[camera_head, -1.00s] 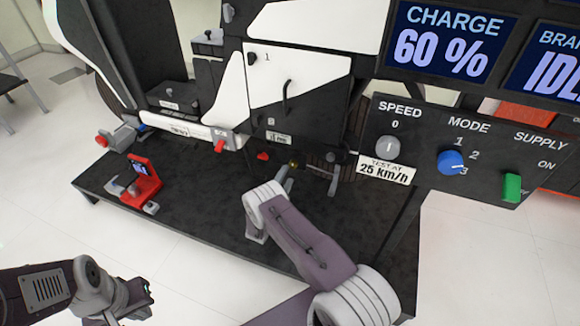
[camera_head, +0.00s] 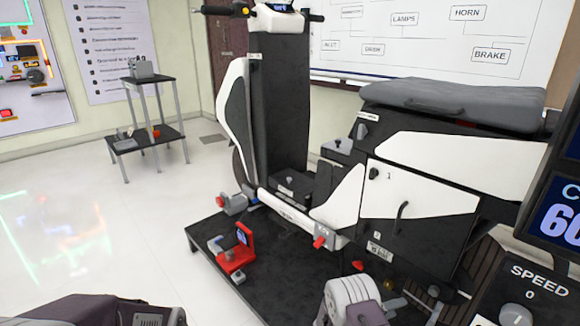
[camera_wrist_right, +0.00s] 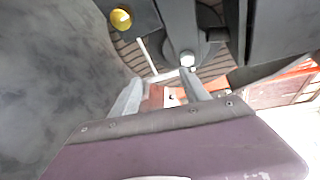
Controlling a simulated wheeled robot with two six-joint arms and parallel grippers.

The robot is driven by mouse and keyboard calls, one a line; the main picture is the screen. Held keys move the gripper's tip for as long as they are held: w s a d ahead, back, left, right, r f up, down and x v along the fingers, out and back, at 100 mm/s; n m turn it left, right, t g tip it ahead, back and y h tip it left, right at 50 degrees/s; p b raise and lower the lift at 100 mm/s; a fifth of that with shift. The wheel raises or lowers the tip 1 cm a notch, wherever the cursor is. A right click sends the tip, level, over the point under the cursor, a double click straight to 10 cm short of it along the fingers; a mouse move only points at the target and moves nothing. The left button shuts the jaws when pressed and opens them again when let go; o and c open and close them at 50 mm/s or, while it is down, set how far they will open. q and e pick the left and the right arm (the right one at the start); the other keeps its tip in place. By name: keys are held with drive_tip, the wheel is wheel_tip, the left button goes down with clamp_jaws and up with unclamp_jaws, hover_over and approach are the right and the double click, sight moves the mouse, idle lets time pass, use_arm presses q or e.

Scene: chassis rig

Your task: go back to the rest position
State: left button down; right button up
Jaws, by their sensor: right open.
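My right gripper (camera_head: 395,303) is low in the head view, beside the lower side of the white and black scooter (camera_head: 425,205), and my own round grey arm joint partly hides it. In the right wrist view its two grey fingers (camera_wrist_right: 160,93) are apart, with nothing clearly held between them. A yellow knob (camera_wrist_right: 121,19) and a round light-coloured end on a dark part (camera_wrist_right: 187,59) lie beyond the fingers. My left gripper is out of view; only part of my arm shows at the bottom left of the head view.
The scooter stands on a black platform (camera_head: 205,244). A red device with a small screen (camera_head: 238,252) sits on its left part. A control panel (camera_head: 535,290) is at the right edge. A small black table (camera_head: 147,137) stands farther back; the floor at left is clear.

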drive_tip(key=s+a+r+m+g+y+p, duration=0.1)
drive_tip(key=s+a+r+m+g+y, duration=0.2)
drive_tip(key=s+m, duration=0.55)
drive_tip(key=s+a+r+m+g+y+p, duration=0.1)
drive_tip(key=s+r+m+g+y, duration=0.3)
drive_tip(key=s+r+m, duration=0.45)
drive_tip(key=s+a+r+m+t+y+p, duration=0.15)
drive_tip(key=a+m+y, duration=0.35)
drive_tip(key=m, duration=0.5)
drive_tip(key=s+a+r+m+t+y+p, duration=0.1)
drive_tip(key=s+a+r+m+y, duration=0.15)
drive_tip(key=a+m, duration=0.65)
use_arm(q)
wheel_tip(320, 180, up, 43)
drive_tip(key=p, duration=3.7)
drive_tip(key=shift+p, duration=0.35)
use_arm(e)
wheel_tip(320, 180, up, 39)
drive_tip(key=m, duration=0.2)
drive_tip(key=shift+s+d, duration=0.3)
drive_tip(key=shift+s, duration=0.05)
drive_tip(key=shift+f+t, duration=0.1)
drive_tip(key=shift+t, duration=0.15)
